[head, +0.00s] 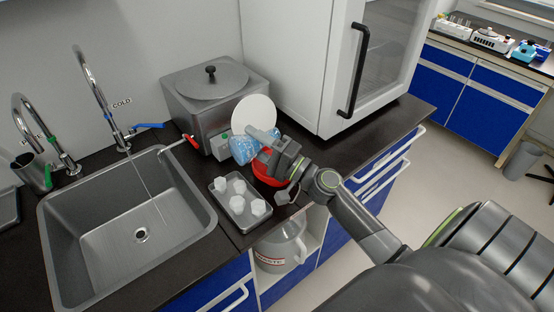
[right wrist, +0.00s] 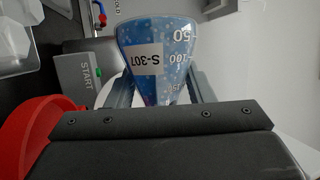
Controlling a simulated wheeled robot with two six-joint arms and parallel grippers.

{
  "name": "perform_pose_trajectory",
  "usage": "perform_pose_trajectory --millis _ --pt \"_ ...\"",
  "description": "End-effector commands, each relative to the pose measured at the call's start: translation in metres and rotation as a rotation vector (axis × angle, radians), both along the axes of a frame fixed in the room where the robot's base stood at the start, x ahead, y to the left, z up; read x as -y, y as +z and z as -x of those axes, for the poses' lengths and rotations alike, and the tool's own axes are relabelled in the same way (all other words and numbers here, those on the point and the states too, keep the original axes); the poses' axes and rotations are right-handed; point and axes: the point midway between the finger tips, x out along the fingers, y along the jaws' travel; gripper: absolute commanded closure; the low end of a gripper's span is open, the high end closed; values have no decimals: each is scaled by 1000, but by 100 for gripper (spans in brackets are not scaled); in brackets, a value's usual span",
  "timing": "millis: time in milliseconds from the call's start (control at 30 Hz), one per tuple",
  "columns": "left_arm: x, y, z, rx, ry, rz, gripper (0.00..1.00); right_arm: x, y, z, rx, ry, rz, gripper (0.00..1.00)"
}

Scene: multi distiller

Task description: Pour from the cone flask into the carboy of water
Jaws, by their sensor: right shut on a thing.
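A cone flask (head: 242,150) with blue, speckled contents is held above the dark counter, in front of the steel bath. In the right wrist view the flask (right wrist: 157,55) shows a white label reading S-307 and volume marks. My right gripper (head: 264,142) is shut on it; its fingers lie on both sides of the flask in the right wrist view (right wrist: 162,92). A clear carboy (head: 281,258) with a red-lettered label stands in the open shelf below the counter. Its top is partly hidden by the counter edge. My left gripper is not in view.
A red bowl (head: 269,172) sits under my right gripper. A steel tray (head: 228,208) with several white pieces lies beside it. A round white disc (head: 254,113) is behind the gripper. The steel bath (head: 212,95) and white cabinet (head: 290,60) stand behind. The sink (head: 110,215) is at left.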

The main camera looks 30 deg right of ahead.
Motion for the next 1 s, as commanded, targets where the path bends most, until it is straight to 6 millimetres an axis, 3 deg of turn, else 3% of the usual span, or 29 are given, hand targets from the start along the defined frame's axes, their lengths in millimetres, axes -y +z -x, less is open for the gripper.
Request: perform_pose_trajectory --millis 1000 --pt "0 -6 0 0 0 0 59 1 4 0 -1 0 -54 80"
